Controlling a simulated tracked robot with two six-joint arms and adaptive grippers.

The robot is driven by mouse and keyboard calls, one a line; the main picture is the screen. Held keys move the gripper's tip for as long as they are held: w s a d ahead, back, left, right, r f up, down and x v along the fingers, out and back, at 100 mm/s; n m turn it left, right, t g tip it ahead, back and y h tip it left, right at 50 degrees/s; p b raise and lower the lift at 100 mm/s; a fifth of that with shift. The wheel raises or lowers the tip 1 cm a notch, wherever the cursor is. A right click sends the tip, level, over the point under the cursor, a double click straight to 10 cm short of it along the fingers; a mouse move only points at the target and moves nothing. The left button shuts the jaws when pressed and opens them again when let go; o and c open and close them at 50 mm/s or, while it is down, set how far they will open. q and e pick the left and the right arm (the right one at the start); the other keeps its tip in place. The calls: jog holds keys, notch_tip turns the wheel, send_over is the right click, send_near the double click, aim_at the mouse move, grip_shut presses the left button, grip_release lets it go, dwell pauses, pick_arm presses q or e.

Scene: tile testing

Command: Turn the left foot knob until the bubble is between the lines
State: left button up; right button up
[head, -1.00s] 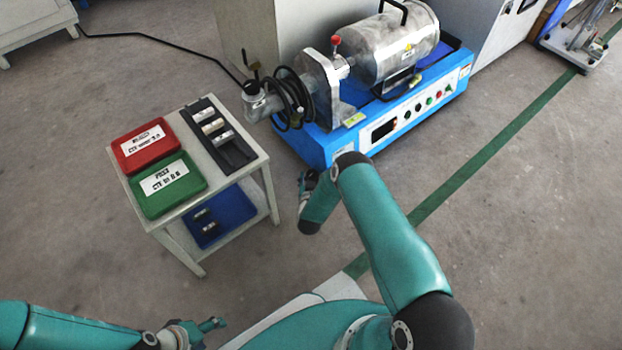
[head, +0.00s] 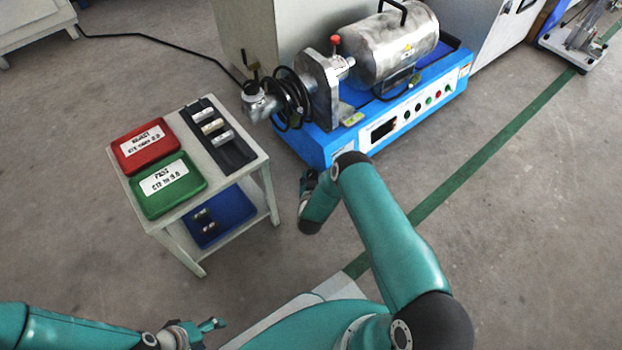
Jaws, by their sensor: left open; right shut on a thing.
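The blue machine base (head: 345,150) stands on the floor, its near left corner close to my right gripper. My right gripper (head: 307,181) is low beside that corner, shut on the left foot knob, which is too small and covered to make out. A small yellow-green piece (head: 353,119) lies on the base by the metal bracket. I cannot tell whether it is the level, and no bubble or lines can be made out. My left gripper (head: 218,324) is open and empty at the bottom of the view, well away from the machine.
A small table (head: 187,221) stands left of the machine. It carries a red tray (head: 120,157), a green tray (head: 200,184) and a dark rack (head: 237,160). A blue tray (head: 243,202) is on its lower shelf. Floor is clear right of my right arm.

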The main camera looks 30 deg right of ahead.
dwell(0.5)
jog(key=o, duration=0.8)
jog(key=shift+o, duration=0.2)
jog(key=shift+s+a, duration=0.1)
jog(key=v, duration=1.1)
jog(key=shift+s+a+r, duration=0.2)
jog(key=shift+s, duration=0.1)
